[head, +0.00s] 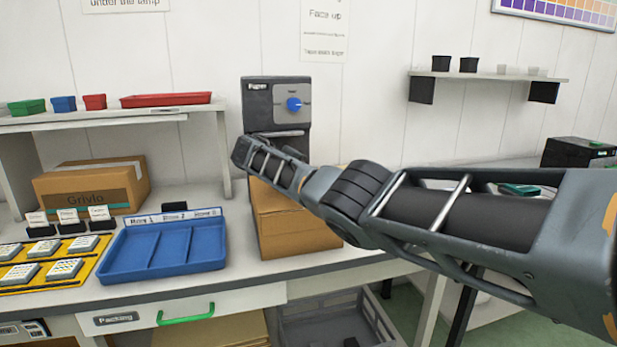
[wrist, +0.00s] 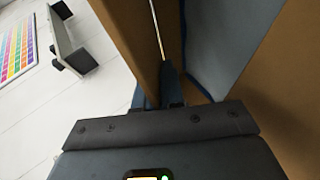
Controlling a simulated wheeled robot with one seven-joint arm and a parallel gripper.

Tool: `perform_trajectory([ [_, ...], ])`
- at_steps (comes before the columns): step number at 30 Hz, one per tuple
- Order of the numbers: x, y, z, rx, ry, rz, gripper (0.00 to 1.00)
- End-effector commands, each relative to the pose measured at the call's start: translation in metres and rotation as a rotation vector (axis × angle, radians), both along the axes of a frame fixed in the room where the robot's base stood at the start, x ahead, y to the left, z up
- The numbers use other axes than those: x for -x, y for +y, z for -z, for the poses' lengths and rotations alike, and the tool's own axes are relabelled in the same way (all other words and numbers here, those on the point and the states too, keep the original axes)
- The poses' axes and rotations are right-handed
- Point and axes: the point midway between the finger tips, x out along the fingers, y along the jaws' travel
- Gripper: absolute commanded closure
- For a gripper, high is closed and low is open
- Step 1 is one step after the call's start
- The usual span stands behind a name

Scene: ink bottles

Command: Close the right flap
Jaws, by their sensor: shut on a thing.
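A brown cardboard box (head: 292,228) stands on the bench in the head view, right of the blue tray. My arm reaches in from the right and covers its top, so its flaps and my fingertips are hidden there. In the wrist view my gripper (wrist: 171,88) is shut on a brown cardboard flap (wrist: 128,30), at its thin pale edge. A blue-grey surface and more brown cardboard (wrist: 285,85) lie right of the fingers. I cannot tell the flap's exact angle.
A blue divided tray (head: 165,250) sits left of the box, with a yellow board (head: 50,262) of white blocks beyond it. A dark machine with a blue knob (head: 293,104) stands behind the box. A wall shelf (head: 490,75) holds small cups.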

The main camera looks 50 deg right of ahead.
Motion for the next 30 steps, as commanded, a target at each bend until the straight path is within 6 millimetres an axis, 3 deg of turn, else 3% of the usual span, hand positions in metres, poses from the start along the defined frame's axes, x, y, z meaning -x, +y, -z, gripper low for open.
perform_trajectory([
  [13, 0.0002, -0.0003, 0.0005, 0.007, 0.005, 0.001, 1.0],
  [14, 0.0002, -0.0003, 0.0005, 0.007, 0.005, 0.001, 0.89],
  [20, 0.0001, -0.0002, 0.0006, 0.007, 0.005, 0.001, 0.7],
  [30, -0.0016, 0.0065, -0.0026, 0.007, 0.003, -0.002, 0.7],
])
